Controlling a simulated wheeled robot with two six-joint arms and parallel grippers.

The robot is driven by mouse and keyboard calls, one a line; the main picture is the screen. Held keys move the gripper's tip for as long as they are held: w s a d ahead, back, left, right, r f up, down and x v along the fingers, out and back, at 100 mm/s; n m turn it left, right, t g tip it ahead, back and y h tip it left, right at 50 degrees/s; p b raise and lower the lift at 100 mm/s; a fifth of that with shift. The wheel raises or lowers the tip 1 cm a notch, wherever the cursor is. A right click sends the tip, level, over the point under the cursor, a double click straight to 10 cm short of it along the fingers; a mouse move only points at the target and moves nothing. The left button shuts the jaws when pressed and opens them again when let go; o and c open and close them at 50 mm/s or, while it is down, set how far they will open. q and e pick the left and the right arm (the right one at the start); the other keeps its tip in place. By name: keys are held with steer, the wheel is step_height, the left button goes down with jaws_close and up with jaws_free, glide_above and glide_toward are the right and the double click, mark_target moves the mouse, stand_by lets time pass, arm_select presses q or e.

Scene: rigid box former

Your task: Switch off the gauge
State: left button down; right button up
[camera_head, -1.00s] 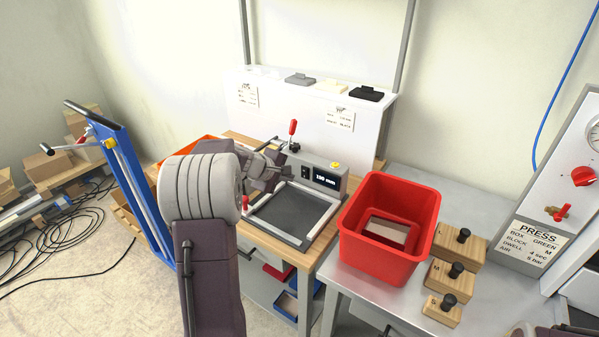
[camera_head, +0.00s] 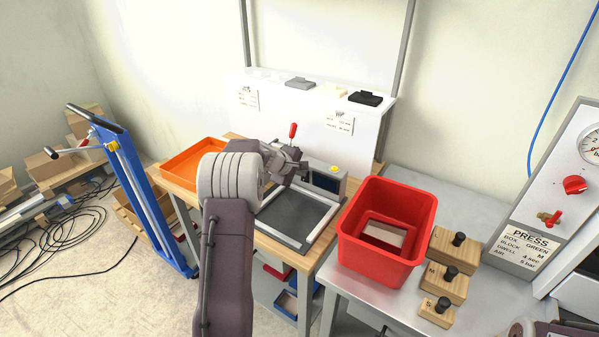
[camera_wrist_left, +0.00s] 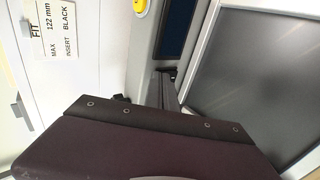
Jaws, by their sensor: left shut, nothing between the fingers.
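The gauge (camera_head: 343,185) is a grey unit at the back of a framed dark plate (camera_head: 292,215) on the wooden bench. Its display (camera_head: 325,181) is dark with no reading visible, and it is also blank in the left wrist view (camera_wrist_left: 177,28). A yellow button (camera_head: 334,169) sits on top. My left gripper (camera_head: 300,168) is shut and empty, at the front of the gauge just left of the display. In the left wrist view its dark fingers (camera_wrist_left: 166,88) point at the gauge front beside the display. The switch is hidden behind them.
A red-handled clamp (camera_head: 292,131) rises behind my left gripper. An orange tray (camera_head: 190,163) lies to the left. A red bin (camera_head: 385,240) and several wooden blocks (camera_head: 445,280) stand to the right, before the press panel (camera_head: 545,215). A white shelf unit (camera_head: 290,110) stands behind.

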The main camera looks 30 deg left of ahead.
steer(key=shift+r+p, duration=0.55)
steer(key=shift+p, duration=0.1)
